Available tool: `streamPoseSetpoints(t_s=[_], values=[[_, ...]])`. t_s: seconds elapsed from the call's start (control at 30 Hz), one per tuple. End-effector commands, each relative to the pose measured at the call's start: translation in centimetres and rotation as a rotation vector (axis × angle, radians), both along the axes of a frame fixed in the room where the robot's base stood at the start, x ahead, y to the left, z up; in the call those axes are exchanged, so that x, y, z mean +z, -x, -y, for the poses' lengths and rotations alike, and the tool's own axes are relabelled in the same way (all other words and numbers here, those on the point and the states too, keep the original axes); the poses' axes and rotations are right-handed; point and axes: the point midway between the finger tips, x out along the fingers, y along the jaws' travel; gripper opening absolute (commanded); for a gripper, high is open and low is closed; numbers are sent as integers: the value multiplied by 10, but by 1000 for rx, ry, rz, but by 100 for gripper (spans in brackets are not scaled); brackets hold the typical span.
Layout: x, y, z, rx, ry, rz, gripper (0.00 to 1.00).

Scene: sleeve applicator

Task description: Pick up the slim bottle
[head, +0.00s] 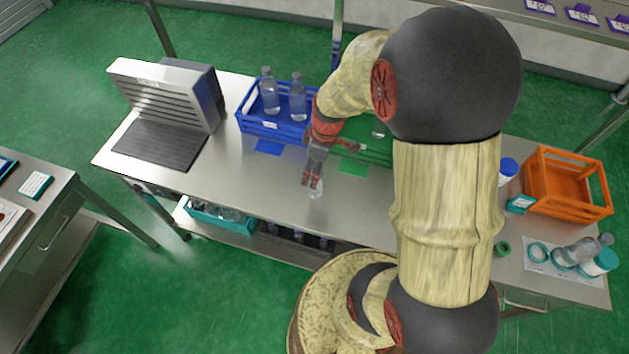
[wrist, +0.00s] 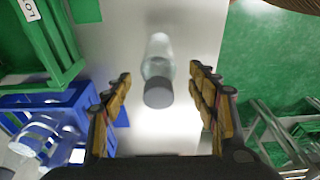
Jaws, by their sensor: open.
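A clear slim bottle with a dark grey cap (wrist: 158,75) stands on the steel table, seen from above between my gripper's fingers in the wrist view. In the head view the bottle (head: 316,190) is small and partly hidden by my gripper (head: 313,182), which is right at it. In the wrist view my gripper (wrist: 165,108) is open, with one padded finger on each side of the bottle and a visible gap to each. I cannot tell how far the fingertips are above the table.
A blue crate (head: 247,122) with clear bottles stands behind to the left. A green crate (head: 376,158) is partly hidden by my arm. An orange crate (head: 567,190) and loose bottles (head: 585,248) are at the right. A grey machine (head: 165,93) stands at the left.

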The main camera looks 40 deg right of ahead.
Motion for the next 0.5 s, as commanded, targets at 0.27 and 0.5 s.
streamPoseSetpoints(t_s=[0.27,0.5], values=[[-37,-5,-2,0,0,-2,58],[-38,-5,-2,0,1,0,58]])
